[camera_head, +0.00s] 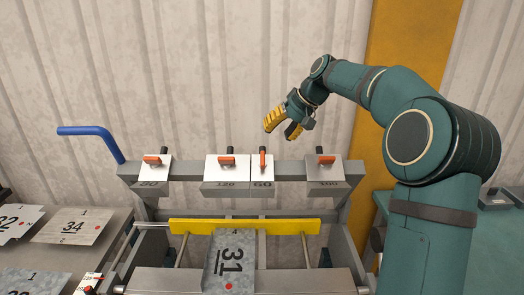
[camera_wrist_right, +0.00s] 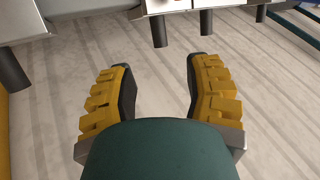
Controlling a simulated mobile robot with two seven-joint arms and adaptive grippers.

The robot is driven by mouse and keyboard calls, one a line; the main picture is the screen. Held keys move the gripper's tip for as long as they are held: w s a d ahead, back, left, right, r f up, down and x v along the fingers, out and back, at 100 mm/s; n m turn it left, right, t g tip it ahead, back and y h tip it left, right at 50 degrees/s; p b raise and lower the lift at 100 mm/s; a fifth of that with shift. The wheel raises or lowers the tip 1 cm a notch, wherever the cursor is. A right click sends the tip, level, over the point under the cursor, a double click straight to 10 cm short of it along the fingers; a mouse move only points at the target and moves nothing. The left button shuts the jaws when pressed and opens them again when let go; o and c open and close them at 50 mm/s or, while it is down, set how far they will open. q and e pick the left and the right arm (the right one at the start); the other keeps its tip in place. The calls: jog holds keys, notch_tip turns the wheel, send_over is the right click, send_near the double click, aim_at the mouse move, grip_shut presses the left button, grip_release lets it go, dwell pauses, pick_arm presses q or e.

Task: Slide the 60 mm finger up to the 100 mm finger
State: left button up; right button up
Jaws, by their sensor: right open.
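The 60 mm finger (camera_head: 262,177) is a narrow light block on the grey beam of the bender. It sits right beside the 120 finger (camera_head: 226,174), with hardly any gap. The 100 mm finger (camera_head: 324,177) is further right on the beam, with a stretch of bare beam between. The 60's orange lever (camera_head: 263,161) points along the view, while the other levers lie crosswise. My right gripper (camera_head: 281,130) is open and empty, above and behind the beam, a little right of the 60. Its two yellow-backed fingers spread apart in the wrist view (camera_wrist_right: 160,66). My left gripper is not in view.
Another finger (camera_head: 153,174) sits at the beam's left end. Dark posts rise behind the fingers. A yellow bar (camera_head: 245,226) and a sheet marked 31 (camera_head: 231,262) are below the beam. A blue handle (camera_head: 90,131) sticks out at left. Numbered sheets (camera_head: 73,226) lie on the left table.

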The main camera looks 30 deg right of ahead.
aim_at(264, 147)
jog(key=b+x, duration=0.1)
jog(key=x, duration=0.7)
jog(key=shift+w+a+f, duration=0.1)
jog(key=shift+w+f, duration=0.05)
jog(key=shift+w, duration=0.05)
jog(key=shift+c, duration=0.4)
grip_shut()
